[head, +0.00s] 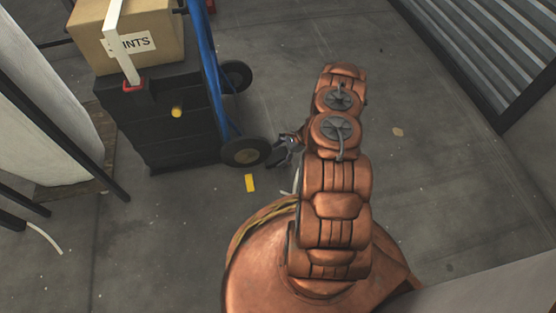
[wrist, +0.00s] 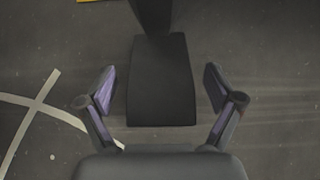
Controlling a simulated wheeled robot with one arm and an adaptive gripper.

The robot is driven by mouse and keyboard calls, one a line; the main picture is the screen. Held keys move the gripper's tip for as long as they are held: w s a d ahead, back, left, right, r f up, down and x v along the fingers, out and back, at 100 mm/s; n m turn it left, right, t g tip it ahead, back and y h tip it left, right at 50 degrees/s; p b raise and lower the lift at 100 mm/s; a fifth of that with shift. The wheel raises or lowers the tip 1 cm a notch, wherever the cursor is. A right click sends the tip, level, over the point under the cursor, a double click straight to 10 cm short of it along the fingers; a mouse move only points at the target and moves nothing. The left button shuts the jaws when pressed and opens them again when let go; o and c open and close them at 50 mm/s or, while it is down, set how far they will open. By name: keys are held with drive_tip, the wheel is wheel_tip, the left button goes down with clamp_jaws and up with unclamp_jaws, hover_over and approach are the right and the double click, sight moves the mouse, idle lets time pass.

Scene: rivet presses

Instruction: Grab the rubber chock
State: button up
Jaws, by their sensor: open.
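The rubber chock (wrist: 160,85) is a dark grey, tapered block on the floor. In the wrist view it lies in the middle of the picture, between the fingers of my gripper (wrist: 160,88). The gripper is open, with one purple-padded finger on each side of the block and a visible gap on both sides. In the head view my gripper (head: 287,150) is low, left of my copper arm and just right of the hand truck's near wheel. I cannot clearly make out the chock there.
A blue hand truck (head: 213,70) with black wheels stands beside a black case (head: 165,125) bearing a cardboard box (head: 150,30). A yellow strip (head: 250,183) lies on the floor. A ribbed metal shutter (head: 490,50) is at upper right. The floor right of my arm is mostly clear.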

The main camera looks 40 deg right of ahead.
drive_tip(key=shift+w+a+f, duration=0.1)
drive_tip(key=shift+a+f, duration=0.15)
drive_tip(key=shift+a, duration=0.05)
drive_tip(key=c, duration=1.5)
